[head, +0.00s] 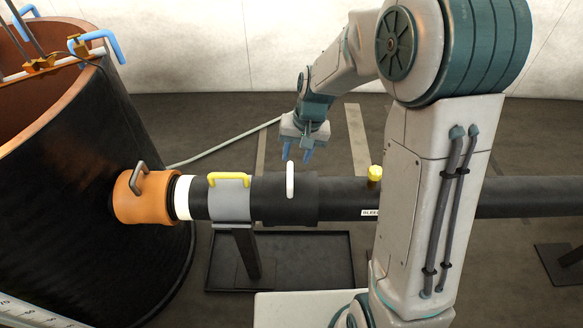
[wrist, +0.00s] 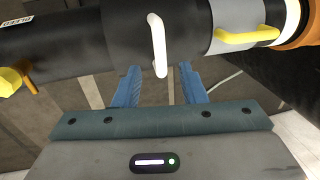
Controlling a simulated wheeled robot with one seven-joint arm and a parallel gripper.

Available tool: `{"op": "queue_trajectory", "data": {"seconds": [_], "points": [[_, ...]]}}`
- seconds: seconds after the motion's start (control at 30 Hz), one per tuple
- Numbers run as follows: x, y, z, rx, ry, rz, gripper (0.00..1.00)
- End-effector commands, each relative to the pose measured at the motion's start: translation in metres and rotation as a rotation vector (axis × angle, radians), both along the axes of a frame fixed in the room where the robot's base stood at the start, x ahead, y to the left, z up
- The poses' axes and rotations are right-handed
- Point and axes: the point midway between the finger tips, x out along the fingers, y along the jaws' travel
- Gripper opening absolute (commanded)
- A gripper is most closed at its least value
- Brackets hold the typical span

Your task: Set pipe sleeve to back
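A wider black sleeve (head: 270,200) with an upright white handle (head: 290,180) sits around the black horizontal pipe (head: 430,198). In the wrist view the sleeve (wrist: 188,28) and its white handle (wrist: 157,45) lie ahead of the fingers. My gripper (head: 298,155) is open and empty, its blue fingers pointing down just beyond the handle, apart from it. In the wrist view my gripper (wrist: 158,85) has its fingers spread, with the handle's lower end showing between them. The pipe's underside is hidden.
Left of the sleeve are a grey clamp (head: 230,203) with a yellow handle (head: 229,178), a white ring (head: 183,197) and an orange collar (head: 146,203) at a large dark tank (head: 90,160). A yellow-capped valve (head: 375,174) stands right of the sleeve. A black tray (head: 310,265) lies below.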

Motion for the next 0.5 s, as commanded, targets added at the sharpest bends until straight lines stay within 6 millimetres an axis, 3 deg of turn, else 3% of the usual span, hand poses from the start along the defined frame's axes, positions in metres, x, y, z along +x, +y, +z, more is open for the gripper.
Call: {"op": "queue_trajectory", "data": {"seconds": [0.2, 0.5], "points": [[-0.001, 0.008, -0.042, 0.000, 0.004, 0.001, 0.38], [0.000, 0.012, -0.063, 0.000, 0.000, 0.000, 0.38]]}}
